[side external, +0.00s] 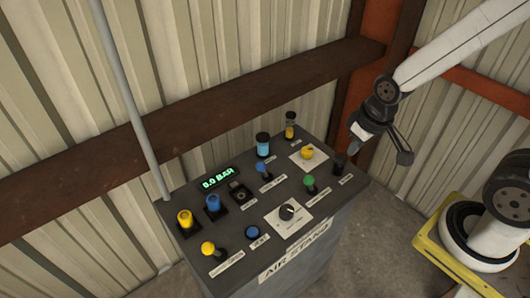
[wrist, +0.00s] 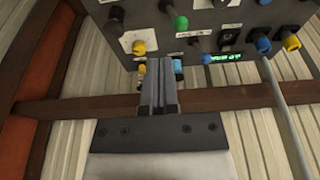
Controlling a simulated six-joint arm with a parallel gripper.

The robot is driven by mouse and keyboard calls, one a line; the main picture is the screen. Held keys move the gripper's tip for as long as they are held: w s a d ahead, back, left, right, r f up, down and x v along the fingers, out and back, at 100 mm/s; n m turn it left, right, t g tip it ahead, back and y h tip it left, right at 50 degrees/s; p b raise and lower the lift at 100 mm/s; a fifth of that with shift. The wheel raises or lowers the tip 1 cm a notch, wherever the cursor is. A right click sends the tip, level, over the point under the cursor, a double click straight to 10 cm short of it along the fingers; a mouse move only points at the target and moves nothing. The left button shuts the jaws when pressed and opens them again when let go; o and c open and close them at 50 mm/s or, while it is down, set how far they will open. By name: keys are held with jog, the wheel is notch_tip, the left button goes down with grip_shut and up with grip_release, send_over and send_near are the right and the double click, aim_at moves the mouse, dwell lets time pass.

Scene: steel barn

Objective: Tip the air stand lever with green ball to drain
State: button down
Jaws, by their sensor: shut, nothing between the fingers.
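The air stand (side external: 335,225) is a dark grey console with a sloped top panel. The lever with the green ball (side external: 309,181) stands on the right part of the panel, its short dark stem rising from a base with a label in front. In the wrist view the green ball (wrist: 181,23) is near the top, above and slightly right of my fingers. My gripper (side external: 404,157) hangs off the right of the panel, above and apart from the green ball. In the wrist view its fingers (wrist: 158,85) are together with nothing between them.
A blue-ball lever (side external: 261,168) and yellow-ball lever (side external: 208,248) share the panel. A yellow knob (side external: 307,153), a black knob (side external: 287,212), and blue (side external: 263,146) and amber (side external: 290,126) cylinders stand near. The display (side external: 217,179) reads 0.0 BAR. A grey pole (side external: 130,100) rises at left.

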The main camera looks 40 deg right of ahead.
jog(key=n+g+h, duration=0.4)
jog(key=n, duration=0.7)
send_near(310, 184)
jog(key=s+a+r, duration=0.1)
jog(key=s+a, duration=0.1)
jog(key=s, duration=0.2)
jog(key=w+a+f+n+t+h, duration=0.1)
jog(key=a+f+n+t+h, duration=0.2)
jog(key=a+n+h, duration=0.3)
jog(key=a+f+n, duration=0.1)
jog(key=a+n, duration=0.2)
jog(key=shift+a+f+h, duration=0.3)
jog(key=shift+a, duration=0.1)
jog(key=shift+w, duration=0.1)
jog(key=x, duration=1)
jog(key=shift+w+d+r, duration=0.15)
jog(key=shift+w+d, duration=0.05)
jog(key=shift+d, duration=0.8)
jog(key=shift+w+d+r, duration=0.1)
jog(key=shift+w+d, duration=0.05)
jog(key=shift+d, duration=0.35)
jog(key=shift+w+d+r, duration=0.1)
jog(key=shift+d, duration=0.4)
